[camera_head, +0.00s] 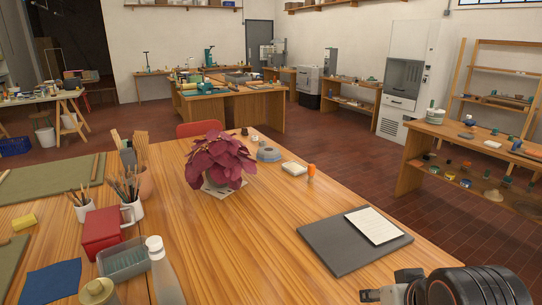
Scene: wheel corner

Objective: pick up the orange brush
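A small upright item with an orange top (311,170) stands near the right edge of the wooden table; it is too small for me to tell whether it is a brush. Brushes also stand in a white cup (82,211) and in a white mug (131,212) at the left, and I cannot pick out an orange one there. My gripper (385,294) is only partly in view at the bottom right, near the table's front right edge and well apart from the orange item. Its fingertips are not clearly visible.
A dark red plant (219,161) stands mid-table. A white block (294,168) and a grey round object (269,154) are beside the orange item. A dark board (340,248) with white paper (374,226) lies nearer me.

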